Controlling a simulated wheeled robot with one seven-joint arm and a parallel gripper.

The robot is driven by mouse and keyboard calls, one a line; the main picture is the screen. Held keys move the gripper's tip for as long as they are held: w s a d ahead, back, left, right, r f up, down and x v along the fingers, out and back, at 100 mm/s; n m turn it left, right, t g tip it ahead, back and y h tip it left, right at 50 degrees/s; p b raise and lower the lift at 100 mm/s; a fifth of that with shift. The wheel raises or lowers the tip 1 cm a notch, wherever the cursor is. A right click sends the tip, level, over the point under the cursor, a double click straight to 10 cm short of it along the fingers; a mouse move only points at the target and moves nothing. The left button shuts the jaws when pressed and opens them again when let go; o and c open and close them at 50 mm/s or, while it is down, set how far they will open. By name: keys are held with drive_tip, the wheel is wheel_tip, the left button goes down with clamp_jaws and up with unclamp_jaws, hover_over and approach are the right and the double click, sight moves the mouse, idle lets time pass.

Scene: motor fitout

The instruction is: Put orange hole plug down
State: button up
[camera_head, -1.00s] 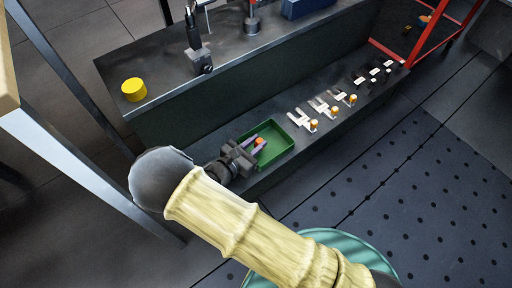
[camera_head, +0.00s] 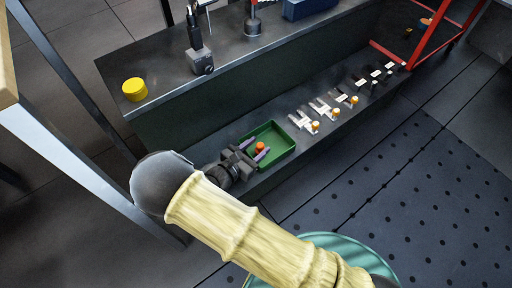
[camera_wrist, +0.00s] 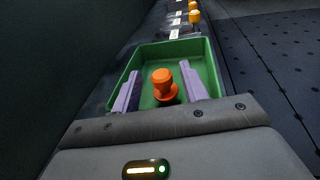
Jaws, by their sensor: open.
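The orange hole plug (camera_head: 260,147) is in the green tray (camera_head: 285,136) on the lower shelf. In the wrist view the plug (camera_wrist: 163,86) stands upright near the middle of the green tray (camera_wrist: 205,62). My gripper (camera_head: 257,153) is at the tray's near left side. In the wrist view my gripper (camera_wrist: 162,92) has its two purple fingers spread, one on each side of the plug, with gaps between them and it. Whether the plug's base rests on the tray floor is hard to tell, though it appears to.
Several pale brackets with orange-yellow plugs (camera_head: 316,126) line the shelf to the right of the tray. A yellow round container (camera_head: 134,89) and a dark device (camera_head: 201,62) stand on the upper bench. A red frame (camera_head: 432,38) rises at the far right.

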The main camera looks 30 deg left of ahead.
drive_tip(key=shift+s+r, duration=0.2)
drive_tip(key=shift+r, duration=0.05)
drive_tip(key=p+v, duration=0.4)
drive_tip(key=v, duration=0.2)
drive_tip(key=shift+a+r, duration=0.1)
drive_tip(key=shift+s+a+p, duration=0.1)
drive_tip(key=shift+s+p, duration=0.2)
drive_tip(key=shift+s, duration=0.2)
